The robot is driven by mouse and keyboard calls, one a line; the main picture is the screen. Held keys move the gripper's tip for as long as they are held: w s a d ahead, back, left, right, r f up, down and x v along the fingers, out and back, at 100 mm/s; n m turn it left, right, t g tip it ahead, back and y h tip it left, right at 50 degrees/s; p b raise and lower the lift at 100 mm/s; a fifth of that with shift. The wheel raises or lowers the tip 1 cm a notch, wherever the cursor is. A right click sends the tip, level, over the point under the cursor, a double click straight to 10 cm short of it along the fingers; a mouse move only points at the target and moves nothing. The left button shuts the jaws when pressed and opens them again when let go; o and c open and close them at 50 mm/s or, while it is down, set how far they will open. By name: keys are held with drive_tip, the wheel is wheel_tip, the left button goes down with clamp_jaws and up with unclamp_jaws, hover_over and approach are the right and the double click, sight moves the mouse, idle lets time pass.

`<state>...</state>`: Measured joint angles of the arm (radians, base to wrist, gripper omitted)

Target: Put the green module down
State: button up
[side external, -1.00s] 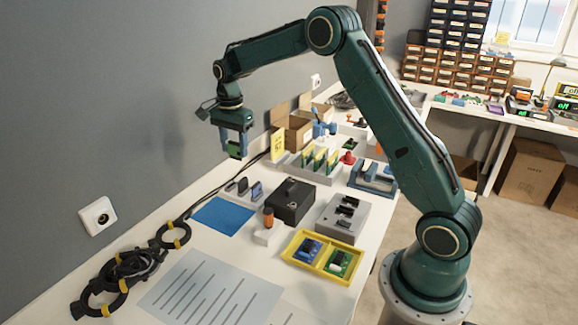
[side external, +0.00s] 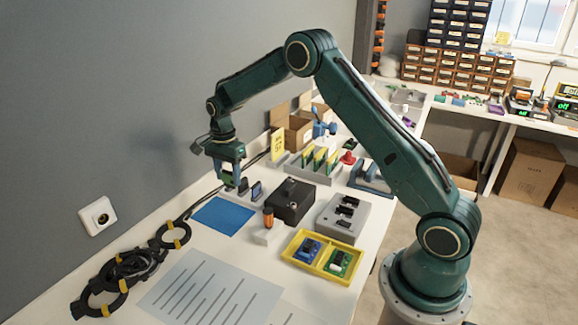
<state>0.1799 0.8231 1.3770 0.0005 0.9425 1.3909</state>
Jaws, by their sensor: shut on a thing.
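My gripper (side external: 229,178) is shut on the green module (side external: 229,173), a small board with only part of it showing between the blue fingers. It is low over the far left of the white table, just above or at the grey stand (side external: 245,190) with dark upright pieces. The fingers hide part of that stand. I cannot tell whether the module touches it. Another green board (side external: 341,263) lies in the right compartment of the yellow tray (side external: 322,277), beside a blue board (side external: 307,248).
A blue mat (side external: 223,215) lies clear in front of the stand. A black box (side external: 290,201) and an orange-topped item (side external: 268,217) stand to the right. A rack of upright green-yellow boards (side external: 314,162) is behind. Black cable coils (side external: 131,265) lie front left.

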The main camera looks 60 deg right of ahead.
wheel_tip(320, 180, down, 8)
drive_tip(key=shift+r, duration=0.2)
drive_tip(key=shift+f, duration=0.1)
drive_tip(key=shift+f, duration=2)
drive_tip(key=shift+f, duration=0.4)
drive_tip(key=o, duration=1.2)
drive_tip(key=shift+r, duration=0.1)
wheel_tip(320, 180, up, 11)
drive_tip(key=shift+r, duration=0.8)
